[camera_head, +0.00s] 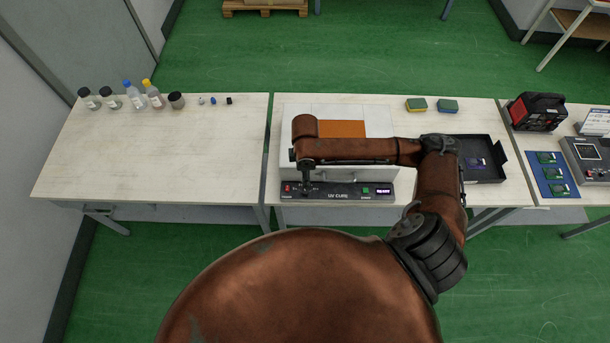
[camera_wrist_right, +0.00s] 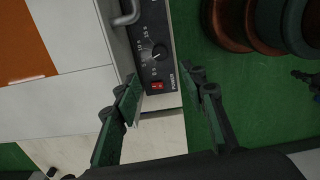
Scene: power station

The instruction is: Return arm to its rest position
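My right arm (camera_head: 436,178) reaches out over the table and bends left across the front of the white UV cure box (camera_head: 378,122). My right gripper (camera_wrist_right: 163,82) is open and empty in the wrist view. In the head view it hangs small and dark (camera_head: 306,188) over the left part of the box's black control panel (camera_head: 335,195). The wrist view shows the panel's knob (camera_wrist_right: 156,55) and red power switch (camera_wrist_right: 157,86) just beyond the fingertips. I cannot tell whether a finger touches the panel. My left arm and gripper are out of view.
The box has an orange window (camera_head: 342,128). A black tray (camera_head: 483,170) stands right of my arm, and two sponges (camera_head: 416,104) lie behind it. Bottles (camera_head: 134,95) and jars stand on the left table, whose front is clear. A red-black device (camera_head: 538,110) stands far right.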

